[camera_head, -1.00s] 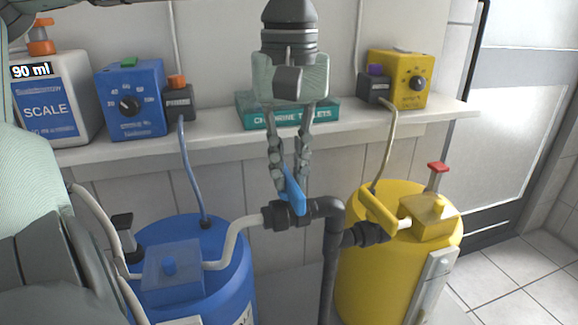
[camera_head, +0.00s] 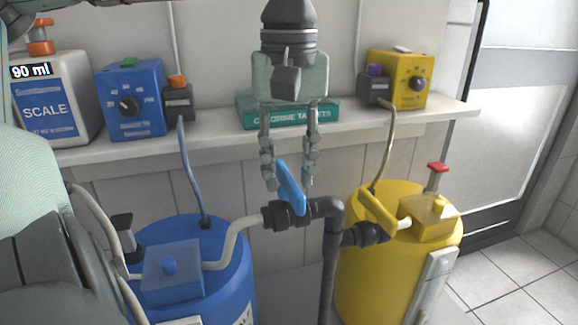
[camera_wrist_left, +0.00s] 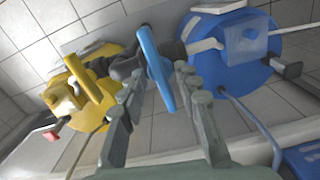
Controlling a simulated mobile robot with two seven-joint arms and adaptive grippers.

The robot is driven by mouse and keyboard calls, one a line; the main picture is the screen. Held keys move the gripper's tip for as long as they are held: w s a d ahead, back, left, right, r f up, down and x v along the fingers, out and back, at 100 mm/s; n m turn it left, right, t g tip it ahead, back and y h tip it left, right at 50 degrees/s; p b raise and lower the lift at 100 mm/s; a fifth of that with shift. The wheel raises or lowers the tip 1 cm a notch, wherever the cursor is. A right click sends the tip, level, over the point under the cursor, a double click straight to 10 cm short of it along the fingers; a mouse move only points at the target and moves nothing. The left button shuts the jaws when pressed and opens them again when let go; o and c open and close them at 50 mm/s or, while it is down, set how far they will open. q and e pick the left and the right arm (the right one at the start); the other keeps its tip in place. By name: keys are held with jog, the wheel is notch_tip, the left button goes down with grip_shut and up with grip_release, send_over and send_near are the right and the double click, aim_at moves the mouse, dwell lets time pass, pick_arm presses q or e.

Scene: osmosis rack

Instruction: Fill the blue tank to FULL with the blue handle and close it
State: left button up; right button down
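The blue handle (camera_head: 291,187) sits tilted on the black valve (camera_head: 283,215) of the pipe beside the blue tank (camera_head: 235,275). My left gripper (camera_head: 288,184) is open, pointing down, with one finger on each side of the handle and gaps showing. In the left wrist view, the blue handle (camera_wrist_left: 157,68) stands between the spread fingers (camera_wrist_left: 158,95), and the blue tank (camera_wrist_left: 220,30) is at the upper right. The tank's level marking cannot be read. My right gripper is not in view.
The yellow tank (camera_head: 375,280) with its yellow handle (camera_head: 378,212) stands close on the right. A shelf (camera_head: 215,143) behind holds a SCALE container (camera_head: 48,105) labelled 90 ml, a blue pump (camera_head: 133,100), a teal box (camera_head: 245,113) and a yellow pump (camera_head: 402,85).

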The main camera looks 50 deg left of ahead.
aim_at(289, 176)
pick_arm(q)
notch_tip(289, 176, up, 12)
dwell(0.5)
dwell(0.5)
